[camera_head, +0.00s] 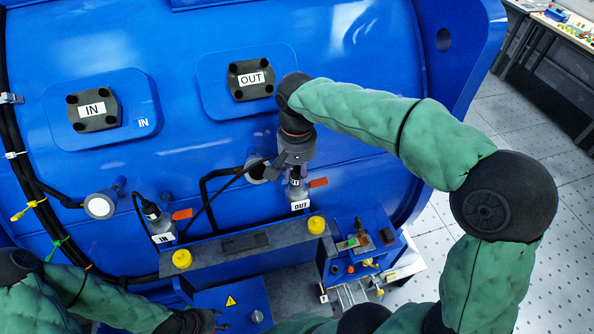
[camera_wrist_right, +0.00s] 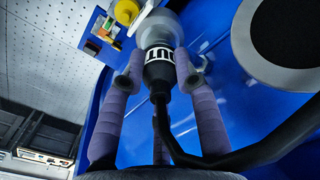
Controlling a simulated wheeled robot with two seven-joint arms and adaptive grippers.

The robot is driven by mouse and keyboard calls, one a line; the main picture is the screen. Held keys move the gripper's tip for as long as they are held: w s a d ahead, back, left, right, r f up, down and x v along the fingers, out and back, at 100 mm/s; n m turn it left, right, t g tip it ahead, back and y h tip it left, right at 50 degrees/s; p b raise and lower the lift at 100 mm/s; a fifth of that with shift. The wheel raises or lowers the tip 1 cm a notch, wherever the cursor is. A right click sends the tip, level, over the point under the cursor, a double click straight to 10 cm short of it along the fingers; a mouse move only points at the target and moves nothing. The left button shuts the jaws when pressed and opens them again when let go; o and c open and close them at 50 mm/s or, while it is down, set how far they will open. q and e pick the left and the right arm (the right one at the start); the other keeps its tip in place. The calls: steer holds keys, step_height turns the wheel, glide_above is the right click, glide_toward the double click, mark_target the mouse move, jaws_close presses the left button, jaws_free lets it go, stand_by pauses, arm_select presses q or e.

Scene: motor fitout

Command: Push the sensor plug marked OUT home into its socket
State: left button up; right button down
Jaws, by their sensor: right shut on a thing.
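My right gripper (camera_head: 295,165) is shut on the black sensor plug (camera_wrist_right: 158,68), with one finger on each side of its body. Part of the white OUT lettering shows on the plug in the right wrist view, and its cable leaves towards the wrist. The plug points down at the grey OUT socket (camera_head: 299,192), which has an OUT tag and an orange-red lever (camera_head: 318,182). The plug's front end meets or overlaps the socket in view; I cannot tell how deep it sits. My left gripper (camera_head: 203,321) is low at the bottom edge, away from the sockets; its jaws are unclear.
The IN plug (camera_head: 150,210) stands at the IN socket (camera_head: 162,228) with its own red lever (camera_head: 182,214). Yellow caps (camera_head: 182,259) sit on the grey rail (camera_head: 232,243). A parts tray (camera_head: 362,243) is at the right. The blue motor housing (camera_head: 210,110) rises behind.

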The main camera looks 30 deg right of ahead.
steer(key=c, duration=0.9)
jaws_free()
steer(key=shift+o, duration=0.2)
step_height(320, 180, up, 12)
steer(key=shift+f, duration=0.1)
